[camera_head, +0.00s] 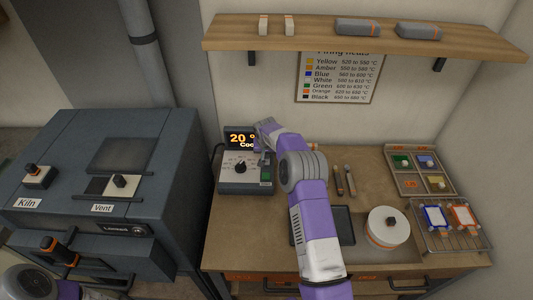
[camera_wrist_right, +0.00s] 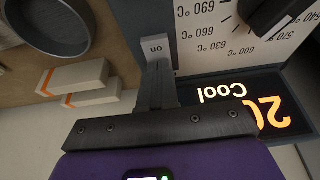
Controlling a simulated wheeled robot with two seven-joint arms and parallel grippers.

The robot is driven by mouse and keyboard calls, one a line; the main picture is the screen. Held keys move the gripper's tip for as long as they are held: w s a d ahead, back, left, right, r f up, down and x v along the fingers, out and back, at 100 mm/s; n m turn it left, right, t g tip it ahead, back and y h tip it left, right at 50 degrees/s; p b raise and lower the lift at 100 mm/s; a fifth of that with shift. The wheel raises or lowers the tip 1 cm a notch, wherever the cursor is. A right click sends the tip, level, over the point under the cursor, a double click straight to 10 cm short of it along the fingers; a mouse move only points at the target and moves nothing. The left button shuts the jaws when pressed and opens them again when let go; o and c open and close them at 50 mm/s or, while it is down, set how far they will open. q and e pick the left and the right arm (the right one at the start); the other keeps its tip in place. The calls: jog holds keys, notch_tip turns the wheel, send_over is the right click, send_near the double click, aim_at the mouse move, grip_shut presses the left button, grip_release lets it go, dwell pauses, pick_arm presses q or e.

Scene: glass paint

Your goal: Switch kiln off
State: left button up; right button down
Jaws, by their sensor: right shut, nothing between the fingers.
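The controller box (camera_head: 245,183) stands on the table against the back wall, with a black dial knob (camera_head: 240,167) on its pale face. Behind it, a display (camera_head: 242,138) reads 20 ° and "Cool"; in the wrist view the display (camera_wrist_right: 245,110) appears upside down. My right gripper (camera_head: 263,157) is over the right part of the box. In the wrist view its fingers (camera_wrist_right: 157,72) are shut and empty, with their tips beside an "on" label. Whether they touch the box is unclear. The kiln (camera_head: 150,200) at left has a switch marked Kiln (camera_head: 36,175). My left gripper is out of view.
A vent switch (camera_head: 120,184) and a "Locked" display (camera_head: 124,229) are on the kiln. Right of my arm are tools (camera_head: 344,180), a round white pot (camera_head: 388,225), a paint tray (camera_head: 420,170) and a rack (camera_head: 450,235). A shelf (camera_head: 350,40) hangs above.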

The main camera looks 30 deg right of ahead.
jog(key=shift+s+a+f, duration=0.15)
jog(key=shift+s+a, duration=0.15)
jog(key=shift+s, duration=0.15)
notch_tip(320, 180, up, 5)
jog(key=shift+s+a+r+p, duration=0.15)
jog(key=shift+p, duration=0.7)
jog(key=b+v, duration=0.1)
jog(key=v, duration=0.8)
jog(key=shift+s, duration=0.1)
jog(key=w+d+b, duration=0.1)
jog(key=b, duration=0.1)
jog(key=shift+d+r+b, duration=0.1)
jog(key=shift+d+b, duration=0.1)
jog(key=shift+b, duration=0.2)
